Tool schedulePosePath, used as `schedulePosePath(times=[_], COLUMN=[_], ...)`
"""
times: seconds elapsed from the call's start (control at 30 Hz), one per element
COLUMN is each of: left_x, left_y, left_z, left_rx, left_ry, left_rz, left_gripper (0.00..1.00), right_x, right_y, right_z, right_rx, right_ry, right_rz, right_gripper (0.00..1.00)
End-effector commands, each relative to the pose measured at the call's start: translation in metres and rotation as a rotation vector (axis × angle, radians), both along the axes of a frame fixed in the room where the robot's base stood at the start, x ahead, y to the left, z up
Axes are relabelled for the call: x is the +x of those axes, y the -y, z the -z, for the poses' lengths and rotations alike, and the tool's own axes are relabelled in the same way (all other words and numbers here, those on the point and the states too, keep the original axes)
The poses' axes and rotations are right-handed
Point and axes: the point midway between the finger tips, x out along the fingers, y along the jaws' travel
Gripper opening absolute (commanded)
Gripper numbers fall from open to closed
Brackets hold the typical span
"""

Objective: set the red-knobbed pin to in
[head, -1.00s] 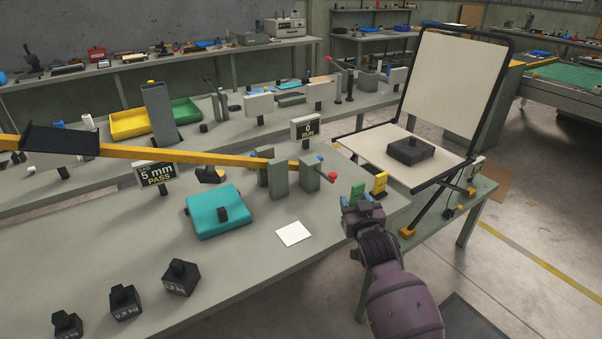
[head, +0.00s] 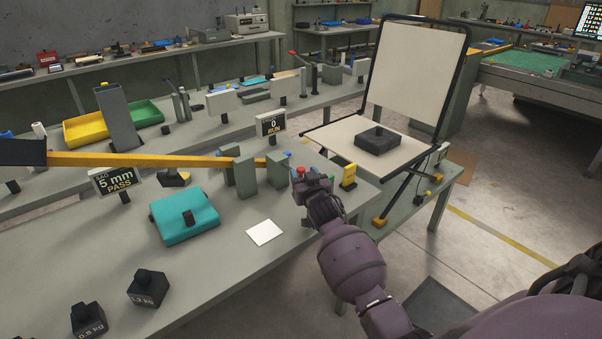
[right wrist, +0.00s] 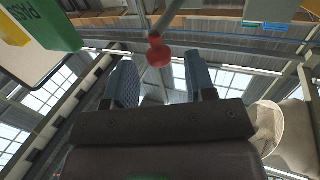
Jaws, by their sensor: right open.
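The red knob (head: 301,171) of the pin shows at the right of the grey uprights on the bench, partly behind my right gripper. My right gripper (head: 309,179) is beside it at the bench's right end. In the right wrist view, the red knob (right wrist: 158,52) sits on a thin grey rod. It appears between the lines of the two open fingers (right wrist: 162,82), near their tips. No finger visibly touches it. Whether the pin is in or out cannot be told. My left gripper is not in view.
A blue knob (head: 287,154) stands close behind the red one. A yellow block (head: 349,176) is just right of the gripper. Grey uprights (head: 245,176) hold a long yellow bar. The cream folding lounger (head: 416,68) stands behind. A teal case (head: 184,226) lies left.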

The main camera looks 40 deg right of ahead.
Motion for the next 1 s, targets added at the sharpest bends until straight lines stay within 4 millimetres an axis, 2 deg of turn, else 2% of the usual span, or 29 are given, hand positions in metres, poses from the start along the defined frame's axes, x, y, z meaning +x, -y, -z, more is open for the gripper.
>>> schedulePosePath(times=[0.2, 0.57, 0.67, 0.9, 1.0], left_x=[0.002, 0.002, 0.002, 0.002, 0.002], left_y=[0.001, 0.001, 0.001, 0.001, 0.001], left_z=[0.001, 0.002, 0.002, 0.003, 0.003], left_rx=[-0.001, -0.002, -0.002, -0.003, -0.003], left_ry=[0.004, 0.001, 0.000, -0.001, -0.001], left_rz=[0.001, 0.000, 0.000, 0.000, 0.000], left_gripper=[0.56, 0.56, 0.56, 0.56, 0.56], right_x=[0.018, 0.022, 0.022, 0.021, 0.021], right_y=[0.006, 0.007, 0.007, 0.007, 0.007], right_z=[0.001, 0.000, 0.000, 0.000, 0.000], right_rx=[0.000, 0.000, 0.000, 0.000, 0.000], right_ry=[-0.001, -0.001, -0.001, -0.001, -0.001], right_rz=[0.000, 0.000, 0.000, 0.000, 0.000], right_gripper=[0.50, 0.50, 0.38, 0.01, 0.00])
